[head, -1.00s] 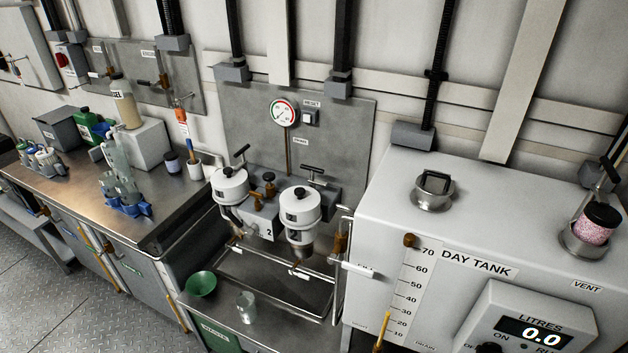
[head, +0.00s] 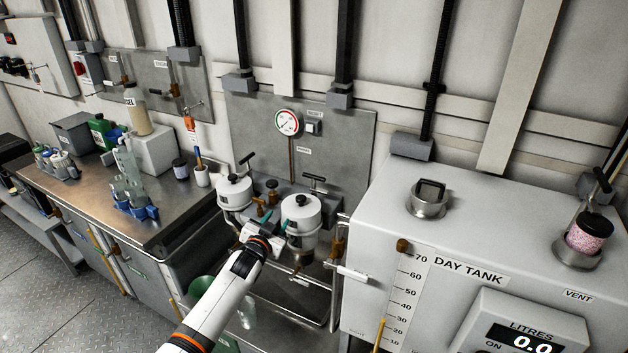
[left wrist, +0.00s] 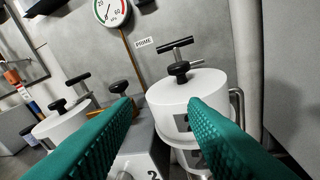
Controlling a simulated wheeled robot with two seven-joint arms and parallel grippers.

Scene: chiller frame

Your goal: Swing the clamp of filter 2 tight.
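Two white filter pots stand side by side on a grey block against the panel: a left pot (head: 234,193) and a right pot (head: 301,209). Each has a black lid knob and a black T-handle. The right pot's T-handle (left wrist: 175,46) stands upright behind its knob (left wrist: 179,69); the left T-handle (left wrist: 77,80) also shows. My right gripper is not in view.
The day tank (head: 462,225) stands close on the right. A bench (head: 105,190) with bottles and racks is on the left. A metal rail (head: 290,310) runs below the pots. A pressure gauge (head: 287,122) is on the panel above. A green funnel (head: 200,287) is partly hidden by my arm.

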